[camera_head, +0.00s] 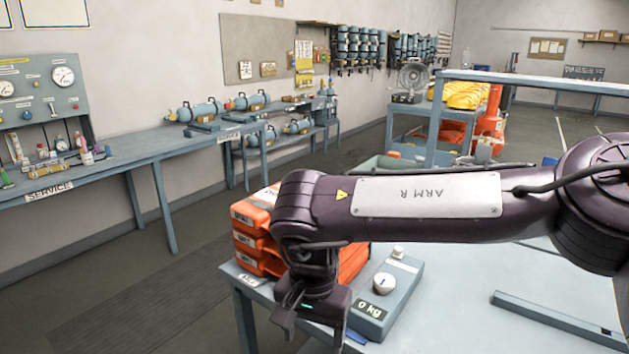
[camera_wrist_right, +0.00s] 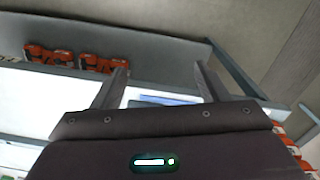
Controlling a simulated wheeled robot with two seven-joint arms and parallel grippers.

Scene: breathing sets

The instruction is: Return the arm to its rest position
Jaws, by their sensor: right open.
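My right arm (camera_head: 425,200), marked ARM R, reaches in from the right across the head view, above a pale blue table (camera_head: 470,270). My right gripper (camera_head: 313,330) hangs down from its end, near the table's left corner, in front of the stacked orange cases and left of the scale. In the right wrist view the two fingers of the gripper (camera_wrist_right: 160,70) stand apart with nothing held between them. The fingertips are partly cut off or hard to make out in the head view. My left gripper is not in view.
Orange cases (camera_head: 252,225) are stacked behind my right wrist, partly hidden by it. A grey scale (camera_head: 400,297) reading 0 kg sits close to the gripper. A blue-grey bar (camera_head: 555,322) lies on the table at right. A service bench (camera_head: 150,145) runs along the left wall.

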